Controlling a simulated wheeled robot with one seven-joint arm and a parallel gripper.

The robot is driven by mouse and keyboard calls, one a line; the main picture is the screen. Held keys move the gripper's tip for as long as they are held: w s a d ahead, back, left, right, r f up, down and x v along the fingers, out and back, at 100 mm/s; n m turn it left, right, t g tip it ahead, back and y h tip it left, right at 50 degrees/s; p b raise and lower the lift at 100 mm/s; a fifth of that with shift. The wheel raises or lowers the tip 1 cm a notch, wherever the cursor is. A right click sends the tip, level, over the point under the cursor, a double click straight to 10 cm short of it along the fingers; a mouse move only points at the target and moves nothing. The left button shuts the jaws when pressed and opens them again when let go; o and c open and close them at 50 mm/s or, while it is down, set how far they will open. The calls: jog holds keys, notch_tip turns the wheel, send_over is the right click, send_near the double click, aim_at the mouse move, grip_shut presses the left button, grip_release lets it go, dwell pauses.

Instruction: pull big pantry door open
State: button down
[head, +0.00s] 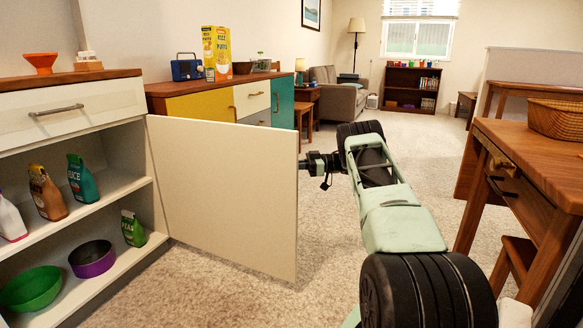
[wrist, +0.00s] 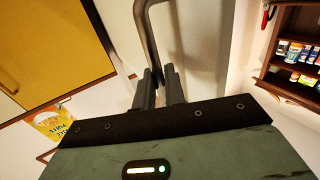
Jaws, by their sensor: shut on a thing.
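The big pantry door (head: 222,195) is a plain cream panel. It stands swung well out from the left cabinet, with its inner face toward the head camera. My gripper (head: 309,162) is at the door's free edge, on its far side, and the door hides part of it. In the wrist view my gripper's fingers (wrist: 160,90) are closed around the curved grey metal door handle (wrist: 146,35), close to the pale door face. The handle is hidden in the head view.
A yellow-and-teal sideboard (head: 205,105) stands behind the door. A wooden desk (head: 530,150) is at right. Carpet between is clear.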

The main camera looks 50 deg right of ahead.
jog(key=shift+w+a+r, duration=0.2)
jog(key=shift+w+a, duration=0.1)
jog(key=shift+w, duration=0.05)
jog(key=c, duration=1.5)
grip_release()
jog(key=shift+f, duration=0.1)
jog(key=shift+s+d, duration=0.1)
jog(key=shift+s, duration=0.05)
jog(key=p+v, duration=0.2)
jog(key=v, duration=1)
